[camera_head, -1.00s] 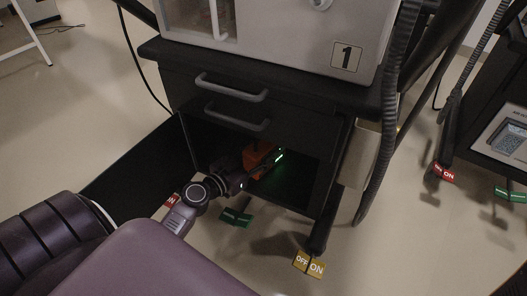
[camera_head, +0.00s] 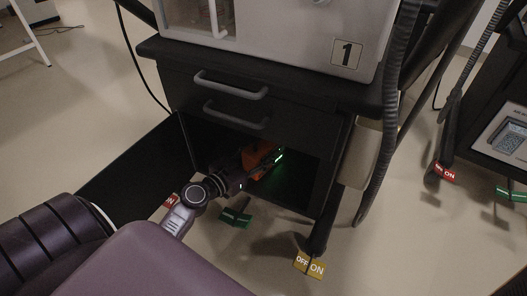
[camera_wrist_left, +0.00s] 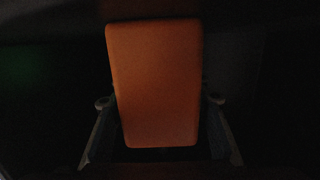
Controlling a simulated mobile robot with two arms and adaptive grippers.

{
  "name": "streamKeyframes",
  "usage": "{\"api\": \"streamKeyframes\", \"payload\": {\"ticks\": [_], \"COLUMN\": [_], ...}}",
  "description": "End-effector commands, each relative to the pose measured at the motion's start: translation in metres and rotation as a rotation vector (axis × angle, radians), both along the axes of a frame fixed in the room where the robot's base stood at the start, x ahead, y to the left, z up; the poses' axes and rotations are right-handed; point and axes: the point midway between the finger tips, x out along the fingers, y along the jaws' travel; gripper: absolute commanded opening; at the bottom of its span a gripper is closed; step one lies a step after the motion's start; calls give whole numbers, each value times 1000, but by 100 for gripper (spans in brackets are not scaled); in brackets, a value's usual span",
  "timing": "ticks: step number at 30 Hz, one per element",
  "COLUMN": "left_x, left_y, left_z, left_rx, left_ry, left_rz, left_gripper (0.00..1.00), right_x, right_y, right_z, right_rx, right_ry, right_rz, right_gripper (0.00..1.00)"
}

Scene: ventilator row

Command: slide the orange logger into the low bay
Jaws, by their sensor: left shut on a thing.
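The orange logger (camera_head: 255,157) is partly inside the low bay (camera_head: 300,185) of the black cart, below the two drawers. My left gripper (camera_head: 240,172) reaches into the bay opening from the left and is shut on the logger. In the left wrist view the logger (camera_wrist_left: 155,85) fills the middle, with a finger of the left gripper (camera_wrist_left: 158,130) on each side of it. A green glow shows beside the logger in the bay. The bay's inside is dark, and whether the logger touches its floor or back cannot be told. My right gripper is not in view.
An open black door (camera_head: 130,170) stands out to the left of the bay. Caster pedals, one green (camera_head: 235,218) and one yellow (camera_head: 309,264), sit low at the cart's front. A ribbed hose (camera_head: 385,150) hangs at the right. A second cart stands further right.

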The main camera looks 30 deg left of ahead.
Motion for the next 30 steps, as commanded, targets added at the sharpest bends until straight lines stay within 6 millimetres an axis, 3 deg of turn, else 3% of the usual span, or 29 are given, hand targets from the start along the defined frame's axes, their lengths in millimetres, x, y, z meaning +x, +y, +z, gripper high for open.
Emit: {"api": "streamKeyframes", "payload": {"ticks": [5, 6, 11, 22, 30], "left_x": [0, 0, 0, -7, -53], "left_y": [0, 0, 0, 1, 8], "left_z": [1, 1, 1, -1, 4], "left_rx": [0, 0, 0, -2, -3], "left_ry": [-2, -2, -1, 3, 5], "left_rz": [0, 0, 0, 0, 2], "left_gripper": [19, 47, 63, 63, 63], "right_x": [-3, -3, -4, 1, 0], "right_y": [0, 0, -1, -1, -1], "right_z": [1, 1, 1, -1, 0], "right_rx": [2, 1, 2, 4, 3], "right_ry": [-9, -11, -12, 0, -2], "right_rz": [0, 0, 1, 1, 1], "right_gripper": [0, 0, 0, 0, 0]}}
